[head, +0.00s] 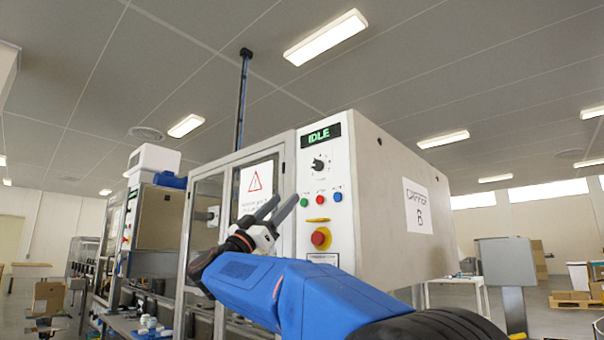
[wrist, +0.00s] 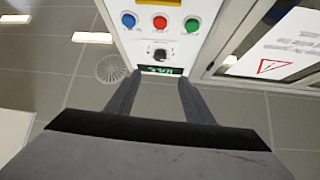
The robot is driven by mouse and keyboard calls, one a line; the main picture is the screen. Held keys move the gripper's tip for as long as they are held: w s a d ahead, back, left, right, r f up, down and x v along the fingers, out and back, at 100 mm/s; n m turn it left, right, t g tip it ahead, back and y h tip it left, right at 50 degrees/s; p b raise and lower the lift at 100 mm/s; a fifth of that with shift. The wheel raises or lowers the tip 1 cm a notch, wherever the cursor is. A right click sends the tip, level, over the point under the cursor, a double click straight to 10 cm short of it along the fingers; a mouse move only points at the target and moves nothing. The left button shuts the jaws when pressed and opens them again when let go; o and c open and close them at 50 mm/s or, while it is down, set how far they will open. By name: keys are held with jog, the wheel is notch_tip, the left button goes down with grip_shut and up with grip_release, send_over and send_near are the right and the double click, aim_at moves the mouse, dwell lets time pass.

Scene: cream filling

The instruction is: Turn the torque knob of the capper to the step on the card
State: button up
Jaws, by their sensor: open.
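The torque knob (head: 318,164) is a small dark round knob on the capper's white control panel, under a green display (head: 321,136) that reads IDLE. In the wrist view, the knob (wrist: 160,54) shows upside down between and beyond the fingertips. The fingers also show in the wrist view (wrist: 156,85). I cannot read the knob's pointer or make out a step card.
Blue, red and green buttons (head: 320,196) sit below the knob, with a yellow part and a red emergency stop (head: 321,238) lower down. A glazed door with a warning sign (head: 257,188) stands left of the panel. A grey stand (head: 508,262) is at the right.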

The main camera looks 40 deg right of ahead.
aim_at(316, 167)
jog(key=x, duration=1.7)
jog(key=shift+f, duration=0.1)
jog(key=c, duration=1)
